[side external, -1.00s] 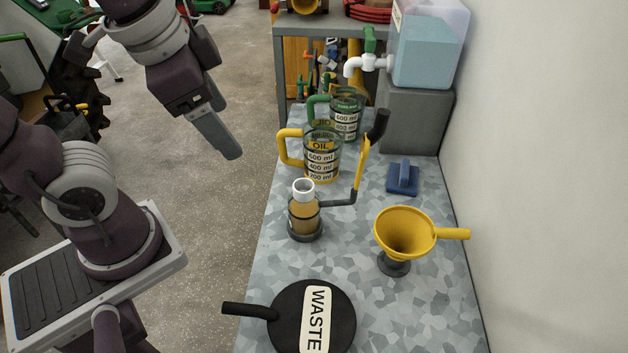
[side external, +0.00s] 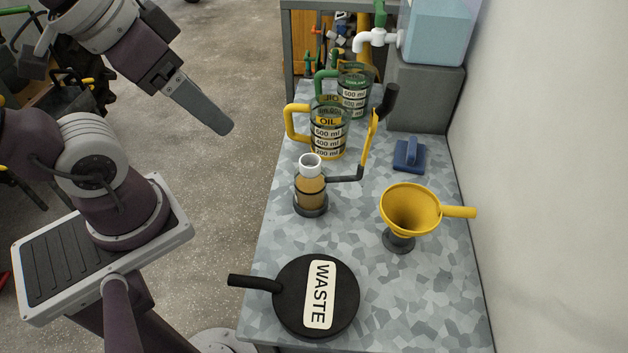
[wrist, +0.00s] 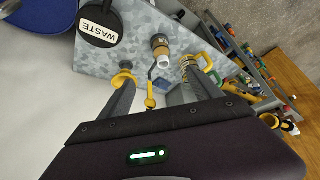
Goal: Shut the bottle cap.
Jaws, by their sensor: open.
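The bottle (side external: 311,189) is amber with a white top (side external: 310,164) and stands upright in a dark round base on the worktop. It also shows in the wrist view (wrist: 158,45). Whether the white top is a cap or an open neck, I cannot tell. A bent dark and yellow arm with a black end (side external: 367,145) reaches up from beside the bottle. My gripper (side external: 222,128) is open and empty, in the air to the left of the worktop and apart from the bottle. In the wrist view, its two fingers (wrist: 160,76) stand wide apart.
A yellow funnel (side external: 410,212) stands right of the bottle, and a black WASTE lid (side external: 290,300) lies in front. An OIL jug (side external: 327,138), a green-handled jug (side external: 355,103) and a blue block (side external: 409,156) stand behind. A wall closes the right side.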

